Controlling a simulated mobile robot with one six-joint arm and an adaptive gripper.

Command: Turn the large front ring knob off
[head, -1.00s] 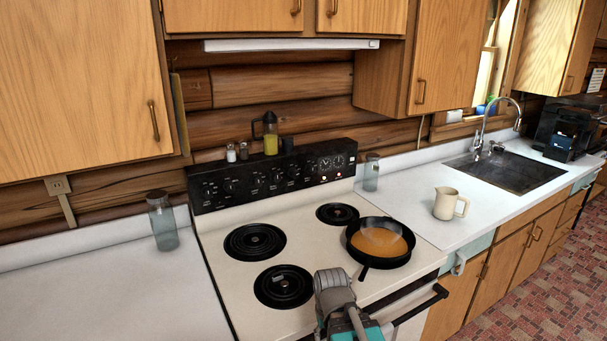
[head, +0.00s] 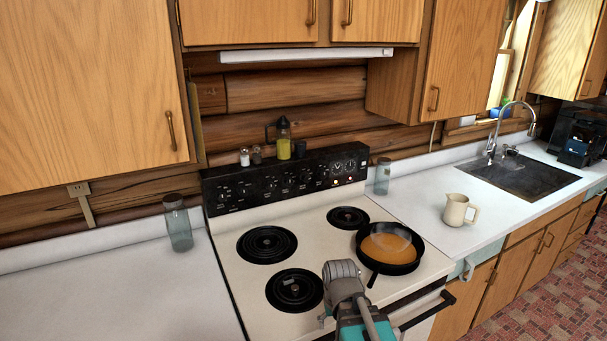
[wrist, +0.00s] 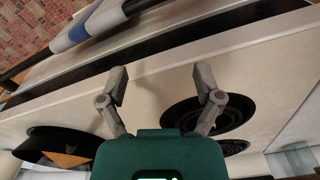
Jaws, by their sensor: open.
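The stove (head: 320,228) has a black back panel (head: 218,209) with a row of small knobs and dials. I cannot tell which knob is for the large front ring. A large black ring (head: 294,290) is at the front left of the white top and is empty. It also shows in the wrist view (wrist: 182,113). A black pan (head: 372,262) with orange-brown contents sits at the front right. My gripper (wrist: 160,78) is open and empty over the front of the stove top, well away from the panel. In the head view its fingers are hidden.
Two other rings (head: 267,245) are empty at the back. Shakers and an oil bottle (head: 284,142) stand on the panel. Glass jars (head: 178,228) stand on the counters at both sides. A cream jug (head: 457,211) is on the right counter. The oven handle (head: 425,311) sticks out in front.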

